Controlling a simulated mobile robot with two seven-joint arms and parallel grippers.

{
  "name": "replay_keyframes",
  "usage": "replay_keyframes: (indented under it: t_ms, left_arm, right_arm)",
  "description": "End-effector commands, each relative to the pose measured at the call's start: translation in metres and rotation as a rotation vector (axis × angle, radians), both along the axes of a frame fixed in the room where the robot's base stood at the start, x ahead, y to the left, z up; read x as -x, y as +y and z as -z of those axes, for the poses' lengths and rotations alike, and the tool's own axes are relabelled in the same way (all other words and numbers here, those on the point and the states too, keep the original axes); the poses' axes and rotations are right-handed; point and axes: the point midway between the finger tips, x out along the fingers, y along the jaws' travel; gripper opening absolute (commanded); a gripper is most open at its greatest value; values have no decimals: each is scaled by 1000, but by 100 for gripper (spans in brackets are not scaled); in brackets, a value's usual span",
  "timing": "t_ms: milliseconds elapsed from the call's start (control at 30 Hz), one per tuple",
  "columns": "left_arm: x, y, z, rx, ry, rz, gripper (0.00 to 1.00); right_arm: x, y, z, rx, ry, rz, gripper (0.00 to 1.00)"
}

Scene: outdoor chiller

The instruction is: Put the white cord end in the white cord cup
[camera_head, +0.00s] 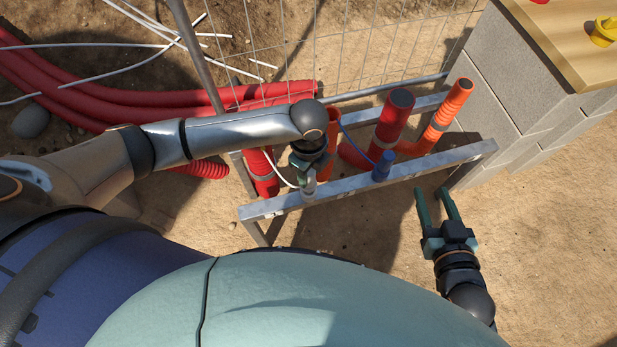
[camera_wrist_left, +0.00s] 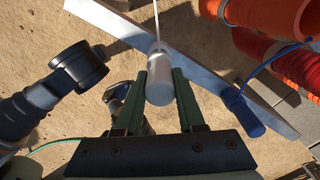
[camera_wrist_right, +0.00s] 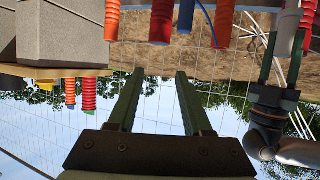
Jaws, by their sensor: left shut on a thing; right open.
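The white cord (camera_wrist_left: 157,20) runs down to the white cord end (camera_wrist_left: 158,47) at my left fingers.
A blue cup (camera_head: 384,166) with a blue cord stands further right on the metal rail (camera_head: 430,167). Red (camera_head: 394,118) and orange (camera_head: 448,112) pipes rise behind it. Concrete blocks (camera_head: 505,85) stand at the right, a wire fence behind. The sand at the front right is clear.

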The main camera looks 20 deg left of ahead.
Motion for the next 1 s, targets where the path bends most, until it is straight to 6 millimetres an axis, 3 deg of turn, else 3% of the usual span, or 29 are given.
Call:
replay_keyframes:
  t_ms: [100, 300, 733, 767, 1000]
  left_arm:
    - [1, 0, 16, -1, 2, 0, 0]
    - [1, 0, 29, -1, -1, 2, 0]
    - [1, 0, 32, 0, 0, 2, 0]
    - [1, 0, 32, 0, 0, 2, 42]
    - [1, 0, 32, 0, 0, 2, 68]
  right_arm:
    - [-11, 0, -23, 1, -108, -7, 50]
    - [-20, 0, -52, 0, -225, -17, 50]
    - [-21, 0, -56, 1, -242, -17, 50]
    - [-21, 0, -56, 1, -242, -17, 50]
    - [-21, 0, -56, 1, -241, -17, 50]
